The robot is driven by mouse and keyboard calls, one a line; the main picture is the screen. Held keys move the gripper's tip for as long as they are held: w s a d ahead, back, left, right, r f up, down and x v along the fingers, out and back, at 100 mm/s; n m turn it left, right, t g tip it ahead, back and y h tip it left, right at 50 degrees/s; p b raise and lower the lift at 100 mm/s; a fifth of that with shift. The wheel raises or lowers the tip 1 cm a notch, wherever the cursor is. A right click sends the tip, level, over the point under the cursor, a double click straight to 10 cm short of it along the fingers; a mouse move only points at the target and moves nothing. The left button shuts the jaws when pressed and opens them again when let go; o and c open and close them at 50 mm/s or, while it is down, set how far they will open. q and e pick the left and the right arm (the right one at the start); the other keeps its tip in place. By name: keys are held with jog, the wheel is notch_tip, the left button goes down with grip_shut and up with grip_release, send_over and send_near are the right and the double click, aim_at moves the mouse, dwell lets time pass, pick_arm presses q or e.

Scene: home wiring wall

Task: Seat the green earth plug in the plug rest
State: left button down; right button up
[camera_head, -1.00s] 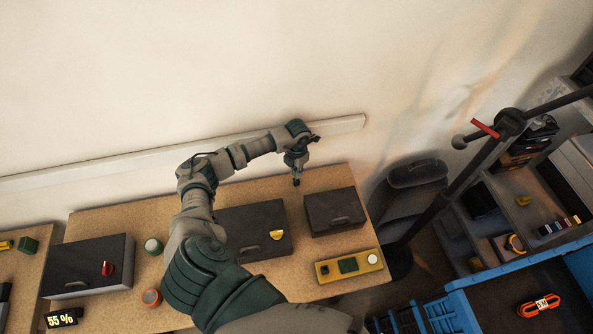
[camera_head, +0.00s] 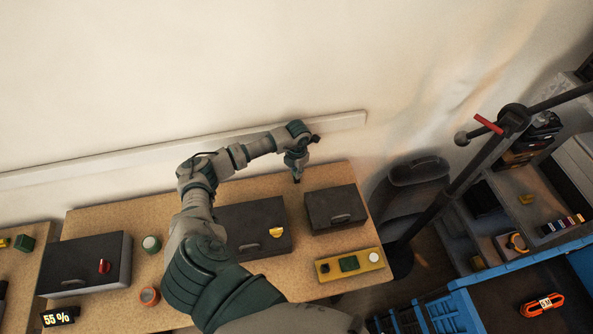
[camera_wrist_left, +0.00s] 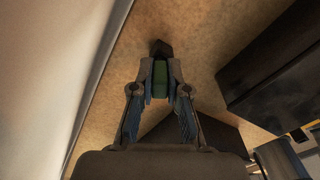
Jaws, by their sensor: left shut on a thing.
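My left gripper (camera_head: 297,178) points down over the back of the wooden table, near the wall. In the left wrist view its fingers (camera_wrist_left: 160,90) are shut on a green block-shaped piece, the green earth plug (camera_wrist_left: 160,75). A dark tip (camera_wrist_left: 161,48) shows just beyond the plug; I cannot tell whether it belongs to the plug or whether it touches the table. I cannot tell which thing is the plug rest. My right gripper is not in view.
Dark boxes (camera_head: 336,208) and (camera_head: 252,212) stand just in front of my left gripper. Another dark box (camera_head: 85,262) with a red knob stands at the left. A pale rail (camera_head: 345,122) runs along the wall. A blue-edged bench (camera_head: 500,268) stands at right.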

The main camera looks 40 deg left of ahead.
pick_arm(q)
jog(key=shift+f+b, duration=0.35)
jog(key=shift+f, duration=0.25)
jog(key=c, duration=1.1)
grip_release()
notch_tip(320, 180, up, 12)
jog(key=shift+w, duration=0.15)
jog(key=shift+f, duration=0.1)
